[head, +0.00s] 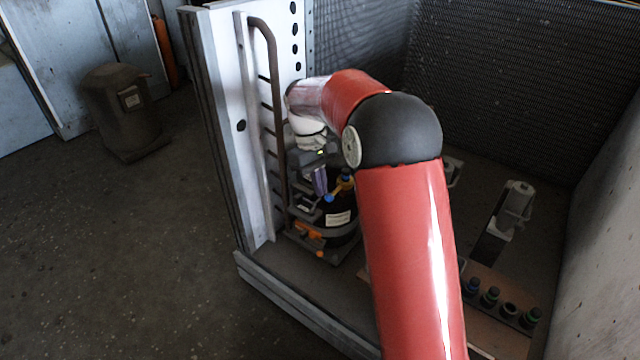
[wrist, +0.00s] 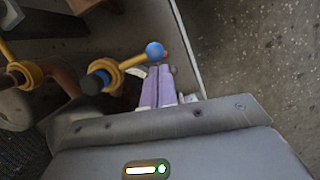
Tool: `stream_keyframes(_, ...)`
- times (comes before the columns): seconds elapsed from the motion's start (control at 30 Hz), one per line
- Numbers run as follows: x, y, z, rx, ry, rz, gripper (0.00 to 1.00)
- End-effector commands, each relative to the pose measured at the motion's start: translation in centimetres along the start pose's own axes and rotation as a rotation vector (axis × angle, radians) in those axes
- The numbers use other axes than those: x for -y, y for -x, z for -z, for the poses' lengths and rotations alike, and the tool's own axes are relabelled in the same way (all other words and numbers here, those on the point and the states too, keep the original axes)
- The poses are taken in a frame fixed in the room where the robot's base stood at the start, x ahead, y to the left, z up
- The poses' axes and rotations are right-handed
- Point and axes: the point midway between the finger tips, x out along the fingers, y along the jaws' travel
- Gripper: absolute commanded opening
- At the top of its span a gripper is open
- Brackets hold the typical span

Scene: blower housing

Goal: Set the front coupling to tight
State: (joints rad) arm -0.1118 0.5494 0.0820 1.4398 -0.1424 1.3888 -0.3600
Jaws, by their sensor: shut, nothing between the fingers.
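A coupling with a yellow collar (wrist: 104,72) and a yellow lever ending in a blue ball (wrist: 154,49) is in the middle of the wrist view. In the head view the blue ball (head: 329,198) shows beside the black cylinder (head: 340,218). A second yellow collar (wrist: 22,75) sits at the left of the wrist view, on a copper-coloured pipe. The frames do not label which coupling is the front one. My gripper (wrist: 158,70) has lilac fingers, shut and empty, with tips right by the blue ball; I cannot tell whether they touch. My gripper also shows in the head view (head: 320,183).
A white side panel with a brown handrail (head: 270,100) stands close left of my gripper. Orange parts (head: 308,232) lie low by the cylinder. A rack with several dark knobs (head: 490,297) is at the right. A dark bin (head: 122,110) stands outside on open floor.

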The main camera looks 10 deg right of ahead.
Motion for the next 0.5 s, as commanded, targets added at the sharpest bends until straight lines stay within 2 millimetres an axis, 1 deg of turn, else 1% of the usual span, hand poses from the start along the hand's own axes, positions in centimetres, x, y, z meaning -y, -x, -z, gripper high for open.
stream_keyframes(0.5,0.11,-0.11,-0.46,0.001,0.070,-0.018,0.00)
